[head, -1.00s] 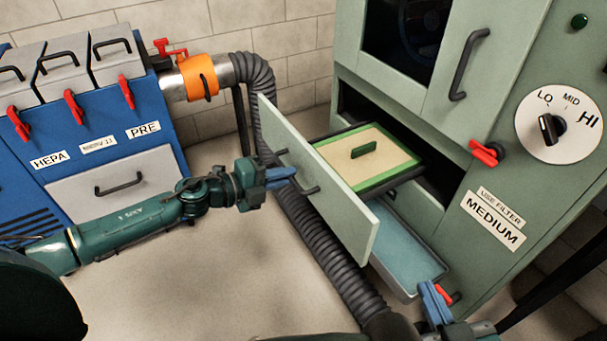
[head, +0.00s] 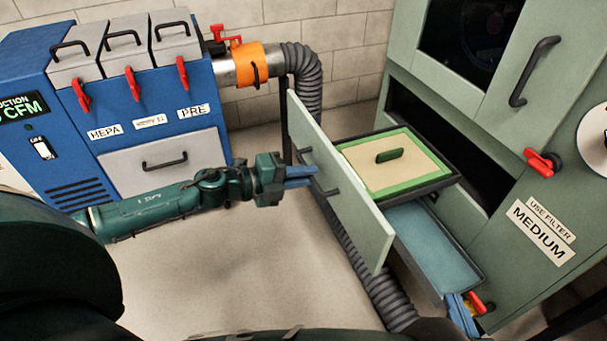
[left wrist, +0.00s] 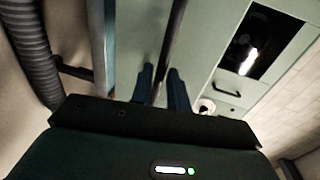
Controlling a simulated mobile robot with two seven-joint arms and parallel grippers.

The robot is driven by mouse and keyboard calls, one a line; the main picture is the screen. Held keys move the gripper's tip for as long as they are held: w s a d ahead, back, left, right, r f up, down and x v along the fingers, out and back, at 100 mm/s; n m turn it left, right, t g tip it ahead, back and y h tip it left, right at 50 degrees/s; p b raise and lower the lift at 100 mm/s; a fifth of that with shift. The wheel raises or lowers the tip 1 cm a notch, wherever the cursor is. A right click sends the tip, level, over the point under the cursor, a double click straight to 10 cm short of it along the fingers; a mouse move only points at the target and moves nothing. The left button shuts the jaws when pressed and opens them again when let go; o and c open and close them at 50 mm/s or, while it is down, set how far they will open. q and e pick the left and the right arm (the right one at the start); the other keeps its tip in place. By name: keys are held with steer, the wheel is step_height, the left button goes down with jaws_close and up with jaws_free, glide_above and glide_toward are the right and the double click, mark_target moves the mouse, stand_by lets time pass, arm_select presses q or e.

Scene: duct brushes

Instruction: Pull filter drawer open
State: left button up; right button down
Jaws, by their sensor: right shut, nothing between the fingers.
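The filter drawer stands out from the green cabinet. Its pale green front panel (head: 350,205) is tilted in the head view and has a dark bar handle (head: 333,192). Behind the panel is a green-framed tan filter (head: 410,172) with a green grip. My left gripper (head: 312,177) is at the handle. In the left wrist view its fingers (left wrist: 161,85) are close together with a dark bar between them, so they look shut on the handle. My right gripper (head: 460,310) is shut and empty at the bottom right, by the corner of a lower blue-lined tray (head: 478,268).
A ribbed grey hose (head: 365,275) runs behind and below the drawer front. A red lever (head: 543,162) is on the cabinet, above a MEDIUM label (head: 540,232). A blue unit (head: 80,150) with red clips stands at the left. Floor left of the drawer is clear.

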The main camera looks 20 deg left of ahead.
arm_select(q)
steer(key=shift+o, duration=1.4)
steer(key=p+v, duration=0.1)
steer(key=v, duration=1.2)
steer(key=shift+p, duration=0.3)
arm_select(e)
steer(key=shift+s+d+r+g, duration=0.15)
steer(key=shift+s+g, duration=0.1)
steer(key=shift+g, duration=0.35)
arm_select(q)
steer(key=shift+a, duration=0.1)
